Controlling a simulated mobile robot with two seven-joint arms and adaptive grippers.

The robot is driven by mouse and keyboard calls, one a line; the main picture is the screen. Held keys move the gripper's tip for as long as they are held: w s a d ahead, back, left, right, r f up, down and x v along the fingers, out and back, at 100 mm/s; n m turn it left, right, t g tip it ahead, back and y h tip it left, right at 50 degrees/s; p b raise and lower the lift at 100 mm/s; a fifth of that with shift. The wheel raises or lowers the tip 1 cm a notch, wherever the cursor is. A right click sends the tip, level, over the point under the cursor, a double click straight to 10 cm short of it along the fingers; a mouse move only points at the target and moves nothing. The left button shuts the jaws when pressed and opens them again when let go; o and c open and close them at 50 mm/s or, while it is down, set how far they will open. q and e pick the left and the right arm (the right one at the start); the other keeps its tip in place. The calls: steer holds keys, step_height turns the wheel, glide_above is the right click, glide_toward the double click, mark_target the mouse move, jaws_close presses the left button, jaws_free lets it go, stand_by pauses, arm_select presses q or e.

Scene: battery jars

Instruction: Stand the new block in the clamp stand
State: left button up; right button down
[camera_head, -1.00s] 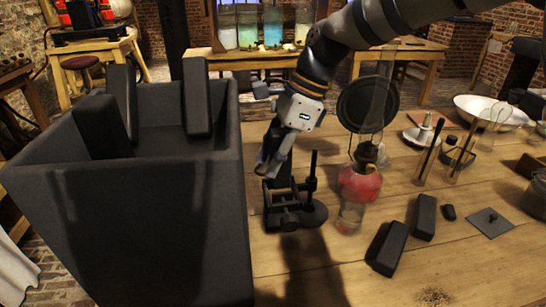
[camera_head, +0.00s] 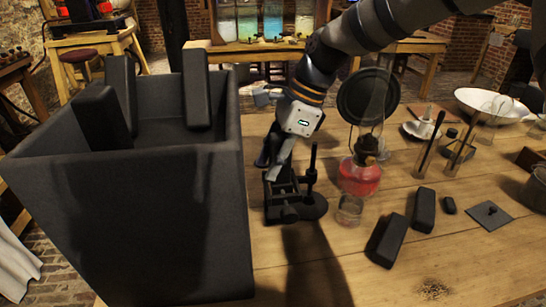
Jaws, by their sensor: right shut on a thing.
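The black clamp stand (camera_head: 312,207) stands on the table just right of the big dark bin, with its upright rod (camera_head: 311,168) on the right. My right gripper (camera_head: 271,160) is low over the stand's left side, pointing down. It is shut on a dark block (camera_head: 285,182), which is mostly hidden by the gripper and the stand. I cannot tell whether the block touches the stand's base. My left gripper is not in view.
A big dark bin (camera_head: 205,225) with several dark slabs fills the left. An oil lamp with a red bowl (camera_head: 359,178) stands close right of the stand. Two dark blocks (camera_head: 387,240) (camera_head: 424,210) and a flat plate (camera_head: 489,216) lie farther right. The front middle is clear.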

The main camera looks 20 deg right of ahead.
steer(key=shift+f, duration=0.35)
steer(key=c, duration=1.2)
jaws_free()
steer(key=v, duration=1.2)
steer(key=shift+f, duration=0.1)
